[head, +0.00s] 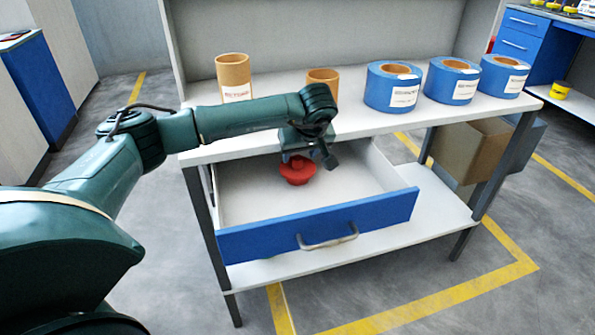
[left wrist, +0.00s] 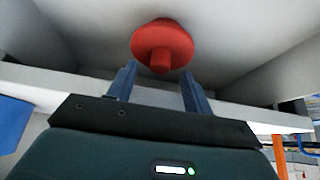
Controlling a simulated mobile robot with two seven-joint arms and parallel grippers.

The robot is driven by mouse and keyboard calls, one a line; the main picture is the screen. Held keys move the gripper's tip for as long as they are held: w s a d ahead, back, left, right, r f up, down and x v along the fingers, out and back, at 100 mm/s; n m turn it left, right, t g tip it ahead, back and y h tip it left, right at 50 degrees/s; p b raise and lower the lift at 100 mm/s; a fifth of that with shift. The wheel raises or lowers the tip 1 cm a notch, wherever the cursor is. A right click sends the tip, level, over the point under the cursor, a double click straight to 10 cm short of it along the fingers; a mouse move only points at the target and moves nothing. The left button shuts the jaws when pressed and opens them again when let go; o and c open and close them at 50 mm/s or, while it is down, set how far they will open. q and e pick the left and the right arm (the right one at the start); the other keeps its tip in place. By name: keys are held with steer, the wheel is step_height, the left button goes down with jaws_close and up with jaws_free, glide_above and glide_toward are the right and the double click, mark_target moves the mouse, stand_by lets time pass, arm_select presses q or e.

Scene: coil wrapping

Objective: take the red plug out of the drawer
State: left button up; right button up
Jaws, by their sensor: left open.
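The red plug (head: 297,172) lies in the open drawer (head: 315,230), toward its back left. It has a round flange and a narrower stub. My left gripper (head: 308,160) is over the drawer, just above and behind the plug in the head view. In the left wrist view the plug (left wrist: 161,45) is ahead of the two fingertips, near the middle between them. The fingers (left wrist: 158,80) are spread apart with nothing between them. Whether a finger touches the plug cannot be told. My right gripper is not in view.
The white tabletop (head: 290,125) is above the drawer's back. On it stand brown cardboard tubes (head: 233,77) and several blue tape rolls (head: 393,87). A cardboard box (head: 470,150) sits below at the right. The right part of the drawer is empty.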

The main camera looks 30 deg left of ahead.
mark_target(298, 158)
arm_select(q)
steer(key=shift+x, duration=1.5)
steer(key=shift+c, duration=0.4)
steer(key=c, duration=1)
steer(key=shift+r, duration=0.1)
